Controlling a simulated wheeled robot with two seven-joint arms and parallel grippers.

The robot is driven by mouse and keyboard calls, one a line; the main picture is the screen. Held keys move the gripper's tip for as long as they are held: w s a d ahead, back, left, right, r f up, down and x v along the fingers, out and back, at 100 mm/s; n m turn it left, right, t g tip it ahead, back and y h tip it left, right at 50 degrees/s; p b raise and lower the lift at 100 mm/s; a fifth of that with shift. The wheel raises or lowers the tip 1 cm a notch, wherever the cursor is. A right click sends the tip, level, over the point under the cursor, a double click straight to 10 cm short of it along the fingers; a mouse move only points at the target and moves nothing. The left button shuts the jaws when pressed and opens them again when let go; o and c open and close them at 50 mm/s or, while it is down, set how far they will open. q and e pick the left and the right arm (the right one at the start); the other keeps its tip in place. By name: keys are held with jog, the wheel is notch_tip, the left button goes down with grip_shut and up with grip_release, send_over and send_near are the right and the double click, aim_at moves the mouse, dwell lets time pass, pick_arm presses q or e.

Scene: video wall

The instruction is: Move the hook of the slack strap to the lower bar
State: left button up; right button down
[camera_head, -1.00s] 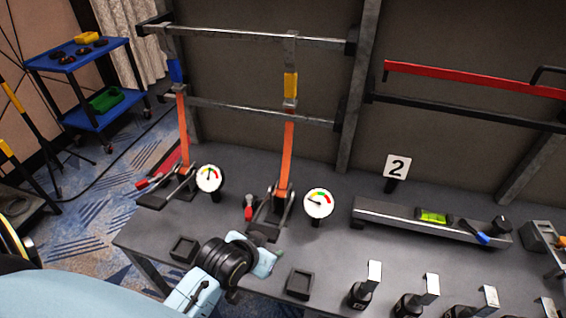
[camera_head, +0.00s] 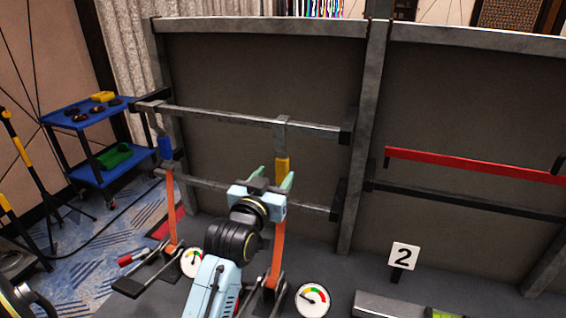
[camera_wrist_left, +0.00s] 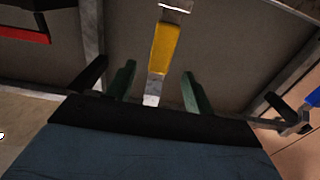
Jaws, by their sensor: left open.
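Two orange straps rise from the bench to a rack with an upper bar (camera_head: 235,118) and a lower bar (camera_head: 205,185). The right strap (camera_head: 278,250) ends in a metal hook (camera_head: 281,128) with a yellow grip (camera_head: 282,166), hung on the upper bar. Its gauge (camera_head: 313,300) needle points left, outside the coloured bands. The left strap (camera_head: 171,205) has a blue grip (camera_head: 165,147). My left gripper (camera_head: 271,177) is open at the right hook. In the left wrist view, the yellow grip (camera_wrist_left: 164,48) lines up between its spread green fingers, with gaps both sides. My right gripper is out of view.
A second gauge (camera_head: 193,262) stands by the left strap. A red bar (camera_head: 470,166) is on the right panel. A blue cart (camera_head: 100,165) stands at the far left.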

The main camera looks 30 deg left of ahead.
aim_at(281, 154)
pick_arm(q)
jog(key=x, duration=0.7)
jog(key=shift+w, duration=0.4)
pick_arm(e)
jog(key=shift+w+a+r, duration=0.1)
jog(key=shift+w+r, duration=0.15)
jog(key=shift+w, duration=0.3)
